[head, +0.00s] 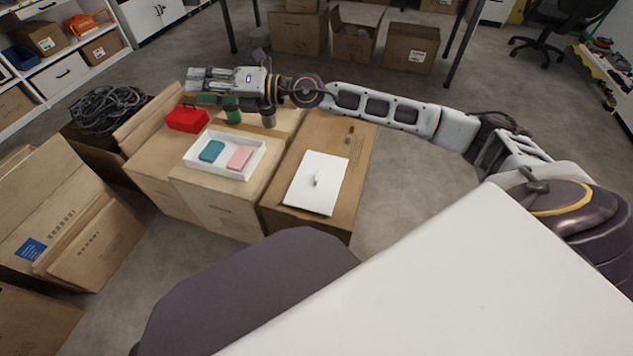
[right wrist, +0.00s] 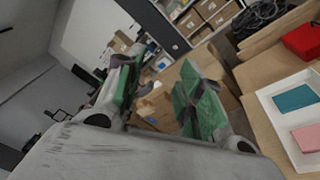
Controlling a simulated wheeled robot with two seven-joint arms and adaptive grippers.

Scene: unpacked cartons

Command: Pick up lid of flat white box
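The flat white lid (head: 327,168) with a small knob on top lies on a brown carton right of the open flat white box (head: 190,160). The box holds a teal item (head: 211,151) and a pink item (head: 240,158); it also shows at the right of the right wrist view (right wrist: 279,120). My right gripper (head: 196,79) is above the far side of the cartons, behind the box and away from the lid. Its green-padded fingers are apart and empty in the right wrist view (right wrist: 162,78). The lid is not seen there. My left gripper is not in view.
A red box (head: 187,119) stands on the carton behind the white box. Green and dark shapes beneath my right wrist are unclear. A carton of dark cable (head: 108,108) and leaning flat cartons (head: 60,220) are at left. Open floor (head: 420,200) lies to the right.

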